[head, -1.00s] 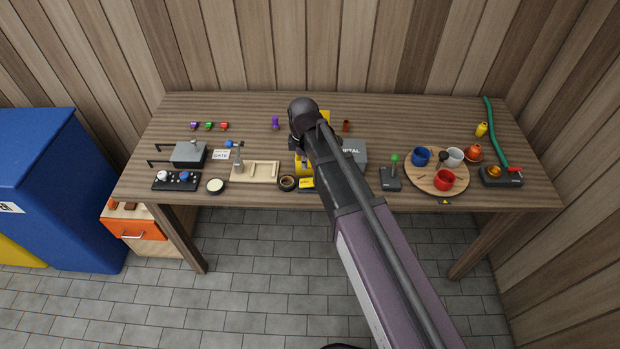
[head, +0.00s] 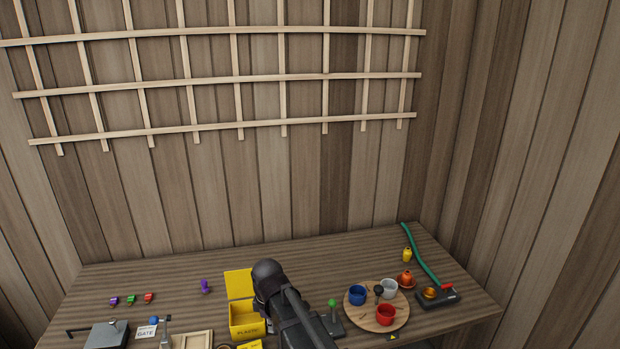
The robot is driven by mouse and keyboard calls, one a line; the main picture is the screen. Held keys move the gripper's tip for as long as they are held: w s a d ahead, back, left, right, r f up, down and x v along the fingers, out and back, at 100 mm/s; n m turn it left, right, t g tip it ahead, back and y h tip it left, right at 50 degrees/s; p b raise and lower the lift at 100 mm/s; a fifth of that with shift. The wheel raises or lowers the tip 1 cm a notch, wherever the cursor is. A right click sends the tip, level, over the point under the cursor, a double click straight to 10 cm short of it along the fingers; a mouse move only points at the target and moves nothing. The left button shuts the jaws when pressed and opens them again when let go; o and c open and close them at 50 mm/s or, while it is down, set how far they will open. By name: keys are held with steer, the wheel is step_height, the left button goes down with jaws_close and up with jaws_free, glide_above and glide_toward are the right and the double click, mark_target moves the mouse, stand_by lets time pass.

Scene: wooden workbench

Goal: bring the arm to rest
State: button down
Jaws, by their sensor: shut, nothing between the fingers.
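My arm (head: 292,312) reaches up from the bottom edge over the middle of the workbench (head: 330,252). Its dark rounded end (head: 268,272) covers part of the bench beside the yellow box. I cannot make out my gripper's fingers; they are out of sight.
A yellow open box (head: 246,322) marked PLASTIC stands close left of the arm. Right of it are a green-knobbed lever (head: 332,318) and a round wooden board (head: 362,318) with cups. A grey device (head: 108,336) is at left. A wooden lattice (head: 240,78) hangs on the wall.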

steer(key=s+d+m, duration=0.3)
steer(key=d+m, duration=0.5)
steer(key=d, duration=0.5)
steer(key=s+d+r+m+p, duration=0.1)
steer(key=s+d+m, duration=0.2)
steer(key=d+m, duration=0.5)
steer(key=d, duration=0.6)
steer(key=shift+s+d+r, duration=0.15)
steer(key=shift+s+d, duration=0.15)
